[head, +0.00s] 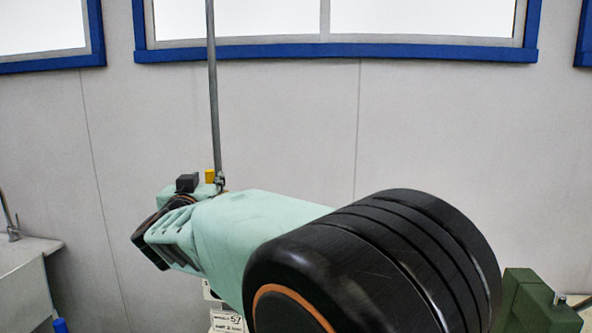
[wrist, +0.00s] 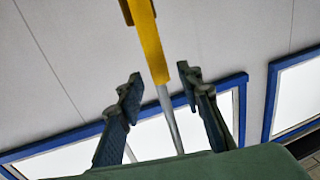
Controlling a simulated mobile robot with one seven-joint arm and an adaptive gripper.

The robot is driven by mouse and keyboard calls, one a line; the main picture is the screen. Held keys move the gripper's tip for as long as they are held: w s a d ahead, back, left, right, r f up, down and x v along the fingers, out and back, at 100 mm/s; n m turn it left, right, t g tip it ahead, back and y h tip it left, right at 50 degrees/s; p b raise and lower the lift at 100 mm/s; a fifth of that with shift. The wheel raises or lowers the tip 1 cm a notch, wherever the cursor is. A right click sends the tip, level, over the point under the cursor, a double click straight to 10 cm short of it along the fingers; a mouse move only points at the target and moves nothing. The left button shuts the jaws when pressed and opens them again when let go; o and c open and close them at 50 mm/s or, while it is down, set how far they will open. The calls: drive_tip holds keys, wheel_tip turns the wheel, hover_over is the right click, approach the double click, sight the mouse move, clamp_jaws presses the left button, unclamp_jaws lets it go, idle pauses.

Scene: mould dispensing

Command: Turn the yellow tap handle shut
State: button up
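The yellow tap handle (wrist: 150,45) comes down from the top edge of the wrist view as a long flat bar. Its lower end appears between my two fingertips, with a gap on each side. My gripper (wrist: 158,76) is open and empty, with one finger left and one right of the bar. Depth between bar and fingers is hard to judge. In the head view only a small yellow patch (head: 209,176) shows beside the pipe, just behind the end of my arm. My fingers are hidden there, and so is the tap's body.
A thin grey vertical pipe (head: 213,100) rises close to my wrist; it also shows in the wrist view (wrist: 169,118). Behind is a pale wall with blue-framed windows (head: 335,55). A white sink (head: 25,285) stands at the left, and a green block (head: 535,300) at the lower right.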

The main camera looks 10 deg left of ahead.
sight(209, 177)
drive_tip(key=shift+x, duration=1.85)
drive_tip(key=shift+c, duration=0.5)
clamp_jaws()
